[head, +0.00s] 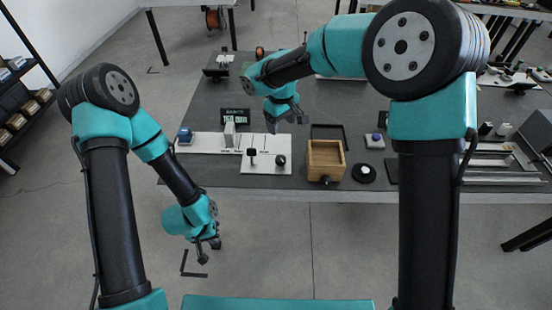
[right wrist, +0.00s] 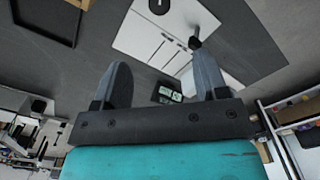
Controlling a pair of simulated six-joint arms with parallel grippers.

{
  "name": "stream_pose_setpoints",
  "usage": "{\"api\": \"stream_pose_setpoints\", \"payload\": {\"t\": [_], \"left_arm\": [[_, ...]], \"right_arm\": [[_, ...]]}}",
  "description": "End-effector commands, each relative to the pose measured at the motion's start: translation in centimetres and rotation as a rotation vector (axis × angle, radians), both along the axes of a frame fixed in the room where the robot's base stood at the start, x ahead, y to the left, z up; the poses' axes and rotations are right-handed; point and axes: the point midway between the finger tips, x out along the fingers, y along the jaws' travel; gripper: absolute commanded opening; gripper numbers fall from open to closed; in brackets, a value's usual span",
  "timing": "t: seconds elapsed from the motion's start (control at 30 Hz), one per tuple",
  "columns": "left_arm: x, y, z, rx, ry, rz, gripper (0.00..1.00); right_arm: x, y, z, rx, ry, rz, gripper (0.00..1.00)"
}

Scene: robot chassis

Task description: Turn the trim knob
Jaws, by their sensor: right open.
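A white panel (head: 262,168) near the front of the table carries a round black knob (head: 281,160) and a black-topped lever (head: 251,152) to its left. I cannot read which one is the trim knob. In the right wrist view the round knob (right wrist: 160,6) is at the top edge and the lever top (right wrist: 195,42) shows close to the right finger in the picture. My right gripper (head: 287,118) is open and empty, above the table behind the panel. My left gripper (head: 208,250) hangs over the floor in front of the table; its opening is too small to judge.
A small dark display (head: 235,115) stands behind a long white strip (head: 203,140) with a blue-topped part (head: 185,135).

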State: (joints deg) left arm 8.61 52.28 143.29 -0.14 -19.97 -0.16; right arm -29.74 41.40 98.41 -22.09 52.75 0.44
Motion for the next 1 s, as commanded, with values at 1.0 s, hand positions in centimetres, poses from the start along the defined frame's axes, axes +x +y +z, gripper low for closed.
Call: {"api": "stream_pose_setpoints", "payload": {"t": [1.0], "left_arm": [[0.0, 0.0, 0.0, 0.000, 0.000, 0.000, 0.00]], "right_arm": [[0.0, -0.1, -10.1, 0.001, 0.002, -0.002, 0.67]]}}
